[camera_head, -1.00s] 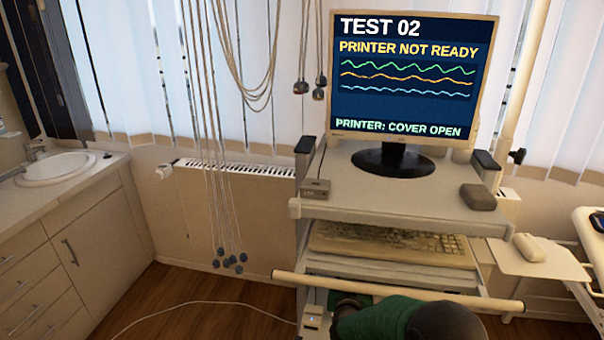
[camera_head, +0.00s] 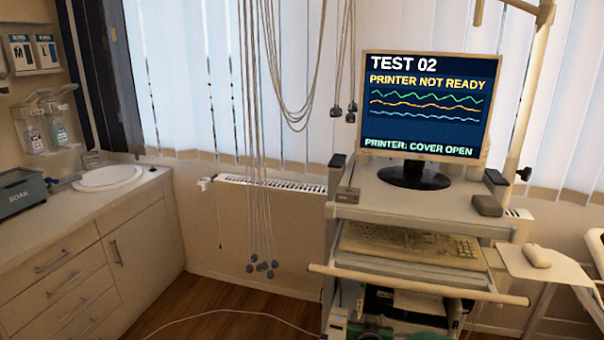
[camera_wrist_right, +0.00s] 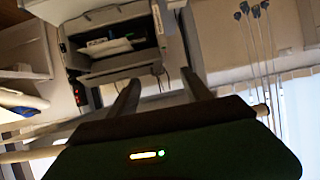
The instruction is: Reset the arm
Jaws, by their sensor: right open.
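My right gripper (camera_wrist_right: 160,92) shows in the right wrist view as two dark fingers, spread apart with nothing between them. That view appears upside down. Past the fingers is an open printer bay (camera_wrist_right: 125,48) with papers and dark parts inside. In the head view only a green sliver of what seems to be my right arm (camera_head: 380,333) shows at the bottom edge, in front of the trolley's lower part; its gripper cannot be made out there. My left arm and gripper are not in view.
A trolley (camera_head: 430,210) carries a monitor (camera_head: 430,108) reading "PRINTER: COVER OPEN", with a keyboard (camera_head: 410,243) on the shelf below. A handle bar (camera_head: 420,285) crosses its front. Cables (camera_head: 258,150) hang left of it. A sink counter (camera_head: 90,215) stands left.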

